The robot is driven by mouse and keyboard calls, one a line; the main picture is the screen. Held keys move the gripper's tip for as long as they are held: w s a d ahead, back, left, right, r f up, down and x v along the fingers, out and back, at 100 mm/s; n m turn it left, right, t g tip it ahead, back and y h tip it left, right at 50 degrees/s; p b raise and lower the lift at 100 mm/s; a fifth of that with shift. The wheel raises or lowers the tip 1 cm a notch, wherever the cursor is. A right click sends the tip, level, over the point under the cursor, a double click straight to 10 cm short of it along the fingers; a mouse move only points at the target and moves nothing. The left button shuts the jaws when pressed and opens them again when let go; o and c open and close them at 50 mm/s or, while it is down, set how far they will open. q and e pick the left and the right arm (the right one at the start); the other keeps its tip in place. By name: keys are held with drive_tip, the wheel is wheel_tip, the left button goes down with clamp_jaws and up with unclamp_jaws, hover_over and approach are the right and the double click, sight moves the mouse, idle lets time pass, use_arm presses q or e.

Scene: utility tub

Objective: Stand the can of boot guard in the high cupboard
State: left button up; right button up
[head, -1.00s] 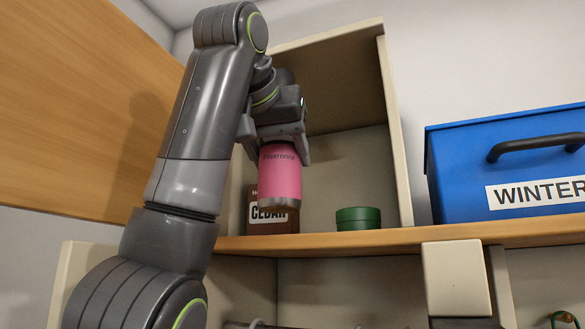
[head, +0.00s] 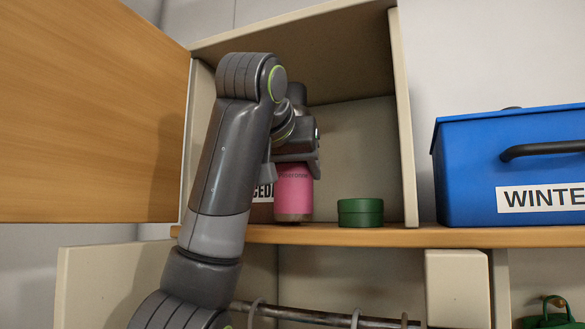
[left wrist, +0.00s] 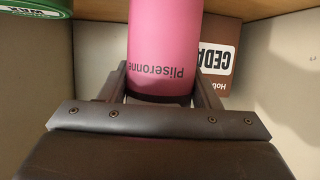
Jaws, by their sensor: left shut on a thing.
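The pink can (head: 293,190), lettered "Pliseronne", is upright inside the open high cupboard (head: 402,120). My left gripper (head: 294,168) is shut on its upper part from above. The can also fills the middle of the left wrist view (left wrist: 165,45), between the two fingers (left wrist: 160,85). Its base is at or just above the shelf (head: 330,234); I cannot tell whether it touches. My right gripper is not in view.
A brown box marked "CEDAR" (head: 262,191) stands just left of the can, partly hidden by my arm. A green tin (head: 360,212) stands to the right, with a gap between. The cupboard door (head: 90,120) is open at left. A blue box (head: 510,170) sits outside, right.

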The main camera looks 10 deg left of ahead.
use_arm(q)
drive_tip(key=shift+f, duration=0.3)
drive_tip(key=shift+s+f, duration=0.1)
drive_tip(key=shift+f, duration=0.05)
drive_tip(key=o, duration=1.2)
